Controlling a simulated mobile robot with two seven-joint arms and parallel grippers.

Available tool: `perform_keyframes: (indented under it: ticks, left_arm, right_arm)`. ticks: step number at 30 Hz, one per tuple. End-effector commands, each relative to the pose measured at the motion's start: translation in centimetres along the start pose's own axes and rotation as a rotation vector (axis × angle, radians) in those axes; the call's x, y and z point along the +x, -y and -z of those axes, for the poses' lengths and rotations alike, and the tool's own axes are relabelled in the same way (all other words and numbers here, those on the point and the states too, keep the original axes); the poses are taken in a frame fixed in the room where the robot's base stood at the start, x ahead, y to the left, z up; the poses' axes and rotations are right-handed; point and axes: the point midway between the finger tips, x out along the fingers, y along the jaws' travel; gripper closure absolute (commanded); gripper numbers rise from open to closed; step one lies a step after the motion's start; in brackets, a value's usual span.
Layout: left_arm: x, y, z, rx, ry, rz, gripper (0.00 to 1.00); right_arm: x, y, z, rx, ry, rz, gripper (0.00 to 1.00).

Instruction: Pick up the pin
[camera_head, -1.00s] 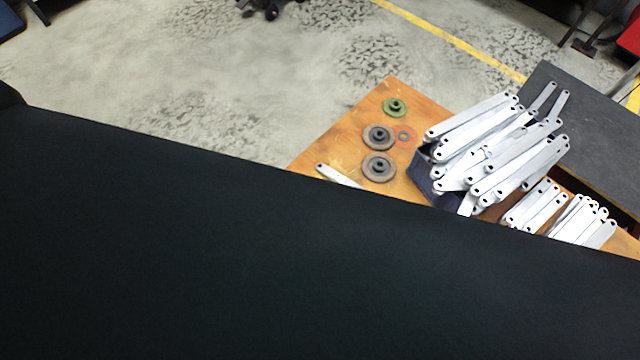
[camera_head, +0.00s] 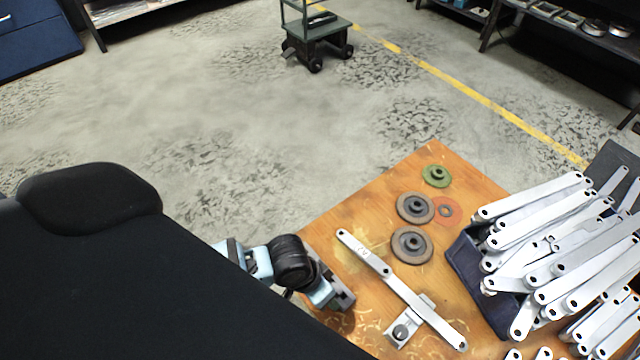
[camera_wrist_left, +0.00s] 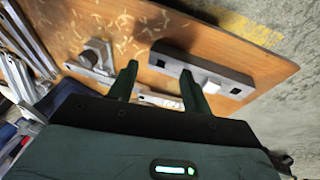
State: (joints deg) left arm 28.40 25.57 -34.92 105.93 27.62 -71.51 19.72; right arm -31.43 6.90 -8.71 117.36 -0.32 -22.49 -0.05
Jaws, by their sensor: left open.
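No thing shows clearly enough to be named the pin. A dark grey block (camera_wrist_left: 228,82) lies on the wooden table in the left wrist view, with a small pale piece (camera_wrist_left: 210,86) on it that may be the pin; I cannot tell. My left gripper (camera_wrist_left: 160,72) is open, its two dark fingers apart near the block. In the head view my left gripper (camera_head: 322,292) is low over the table's left edge, partly hiding the block.
Flat metal links (camera_head: 362,252) lie on the wooden table (camera_head: 375,205). Grey discs (camera_head: 412,246) and a green disc (camera_head: 436,176) sit farther back. The table's back left is clear.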

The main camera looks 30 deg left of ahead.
Motion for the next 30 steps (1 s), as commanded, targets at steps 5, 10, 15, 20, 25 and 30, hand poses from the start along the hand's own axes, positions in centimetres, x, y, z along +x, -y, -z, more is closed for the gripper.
perform_keyframes:
  ticks: [5,10,15,20,25,30]
  left_arm:
    - [0.3,3.0,2.2,0.017,0.094,0.069,0.51]
    - [-0.6,5.7,4.1,0.017,0.175,0.150,0.51]
    - [-1.7,7.7,5.2,0.008,0.228,0.211,0.51]
    - [-2.2,8.3,5.6,0.004,0.247,0.235,0.51]
    - [-2.3,8.4,5.6,0.003,0.249,0.236,0.51]
    - [-1.0,8.6,5.2,0.003,0.250,0.234,0.51]
  right_arm:
    - [1.6,0.0,-1.6,0.000,0.016,0.004,0.53]
    - [2.9,-0.1,-2.2,-0.002,0.019,0.005,0.53]
    - [3.8,-0.2,-2.3,-0.003,0.016,0.005,0.53]
    - [3.9,-0.2,-2.1,-0.003,0.011,0.005,0.53]
    - [3.9,-0.2,-2.0,-0.003,0.007,0.005,0.53]
    - [4.1,-0.2,-2.5,-0.002,0.013,0.006,0.53]
